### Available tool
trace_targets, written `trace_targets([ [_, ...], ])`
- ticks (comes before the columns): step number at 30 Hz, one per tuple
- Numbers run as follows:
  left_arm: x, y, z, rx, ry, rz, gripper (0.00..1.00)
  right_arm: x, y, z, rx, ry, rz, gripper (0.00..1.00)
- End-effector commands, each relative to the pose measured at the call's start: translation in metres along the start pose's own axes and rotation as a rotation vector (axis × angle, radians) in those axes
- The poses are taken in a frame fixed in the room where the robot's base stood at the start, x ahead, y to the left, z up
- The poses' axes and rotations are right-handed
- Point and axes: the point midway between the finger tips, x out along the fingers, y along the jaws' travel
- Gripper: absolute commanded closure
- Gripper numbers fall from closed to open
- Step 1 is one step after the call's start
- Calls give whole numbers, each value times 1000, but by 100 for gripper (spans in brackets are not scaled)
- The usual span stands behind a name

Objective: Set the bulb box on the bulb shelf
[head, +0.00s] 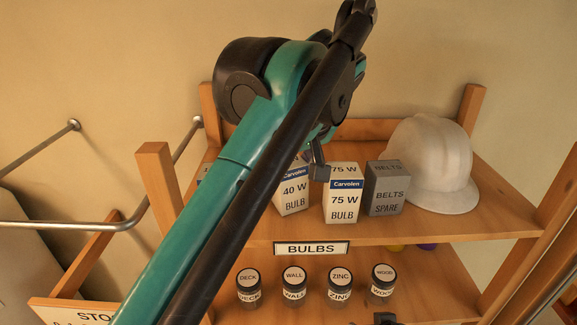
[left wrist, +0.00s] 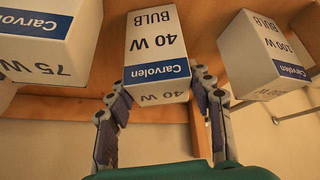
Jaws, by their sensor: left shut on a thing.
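The white-and-blue 40 W bulb box (head: 293,198) stands among other boxes on the wooden bulb shelf (head: 440,226), above the BULBS label (head: 311,248). In the head view my left arm hides part of it, and it looks upright at shelf level. My left gripper (head: 318,165) reaches over the shelf from behind my arm. In the left wrist view, where lettering is upside down, its two fingers (left wrist: 160,88) are shut on the sides of the 40 W box (left wrist: 155,45). Whether its base fully touches the shelf is hard to tell. My right gripper is not visible.
A 75 W box (head: 343,195) stands close right of it; a 100 W box (left wrist: 265,55) is on the other side. A grey BELTS box (head: 386,190) and white helmet (head: 432,165) are further right. Labelled jars (head: 294,284) stand below. Wooden posts (head: 160,185) flank the shelf.

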Motion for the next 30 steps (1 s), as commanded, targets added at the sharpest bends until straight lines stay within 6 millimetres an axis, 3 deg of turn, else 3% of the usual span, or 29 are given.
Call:
trace_targets([
  [1,1,0,0,0,0,0,88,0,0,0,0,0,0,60],
  [2,0,0,0,0,0,0,41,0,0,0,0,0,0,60],
  [3,0,0,0,0,0,0,30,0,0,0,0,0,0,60],
  [4,0,0,0,0,0,0,27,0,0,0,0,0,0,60],
  [13,-1,0,0,0,0,0,27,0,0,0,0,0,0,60],
  [17,-10,1,0,2,0,1,27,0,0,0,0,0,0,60],
  [30,-100,1,-1,2,0,0,27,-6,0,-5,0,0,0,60],
])
